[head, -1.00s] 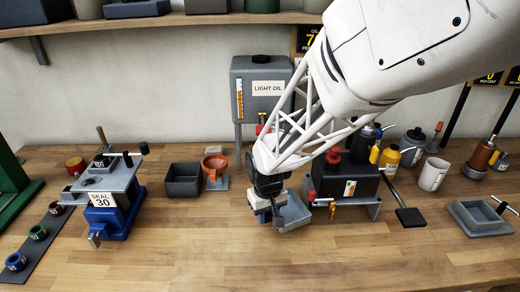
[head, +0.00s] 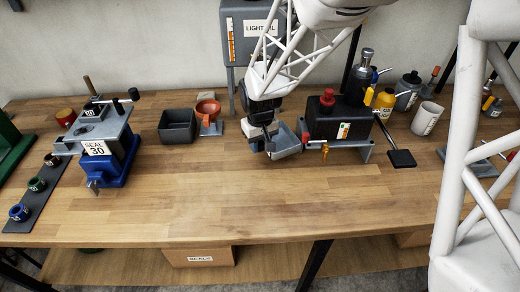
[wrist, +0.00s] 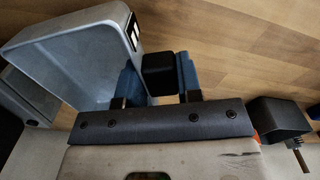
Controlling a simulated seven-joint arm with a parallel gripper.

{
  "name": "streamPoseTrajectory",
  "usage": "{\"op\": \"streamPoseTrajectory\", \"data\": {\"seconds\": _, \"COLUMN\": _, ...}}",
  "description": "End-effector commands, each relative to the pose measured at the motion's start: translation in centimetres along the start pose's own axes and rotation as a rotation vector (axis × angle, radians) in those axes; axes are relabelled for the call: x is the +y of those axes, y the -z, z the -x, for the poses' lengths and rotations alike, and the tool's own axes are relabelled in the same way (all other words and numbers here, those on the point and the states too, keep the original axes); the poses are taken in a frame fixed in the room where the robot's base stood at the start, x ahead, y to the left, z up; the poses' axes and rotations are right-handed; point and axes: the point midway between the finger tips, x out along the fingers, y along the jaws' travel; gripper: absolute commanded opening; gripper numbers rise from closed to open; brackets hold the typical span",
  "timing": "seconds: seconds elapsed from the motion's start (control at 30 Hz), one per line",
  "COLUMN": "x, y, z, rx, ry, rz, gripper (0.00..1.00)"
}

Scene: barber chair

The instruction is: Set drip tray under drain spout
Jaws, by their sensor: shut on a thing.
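The drip tray (head: 288,143) is a light grey-blue open pan. My gripper (head: 268,143) is at its left side, low over the bench. In the wrist view my gripper (wrist: 158,85) is shut on a black block, apparently the tray's handle, and the tray (wrist: 75,60) extends to the left. I cannot tell whether the tray touches the bench. The drain spout (head: 325,150) is a small orange-yellow tap at the lower front of the black tank (head: 340,117). The tray is left of the spout, beside the tank's grey stand (head: 366,151), not beneath the spout.
Left of my gripper are an orange funnel (head: 208,109), a dark grey bin (head: 177,127) and a blue-based seal press (head: 108,158). A black flat-ended lever (head: 401,158) lies right of the tank. The bench front (head: 270,210) is clear. A white lattice structure blocks the right side.

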Motion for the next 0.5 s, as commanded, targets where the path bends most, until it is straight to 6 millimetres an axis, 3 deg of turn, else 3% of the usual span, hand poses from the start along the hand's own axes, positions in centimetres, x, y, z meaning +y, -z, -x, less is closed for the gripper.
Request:
{"op": "streamPoseTrajectory", "data": {"seconds": 0.3, "x": 0.0, "y": -0.1, "z": -2.9, "rx": -0.002, "ry": 0.000, "rz": 0.000, "gripper": 0.00}}
{"op": "streamPoseTrajectory", "data": {"seconds": 0.5, "x": 0.0, "y": 0.0, "z": -3.1, "rx": -0.001, "ry": 0.000, "rz": 0.000, "gripper": 0.00}}
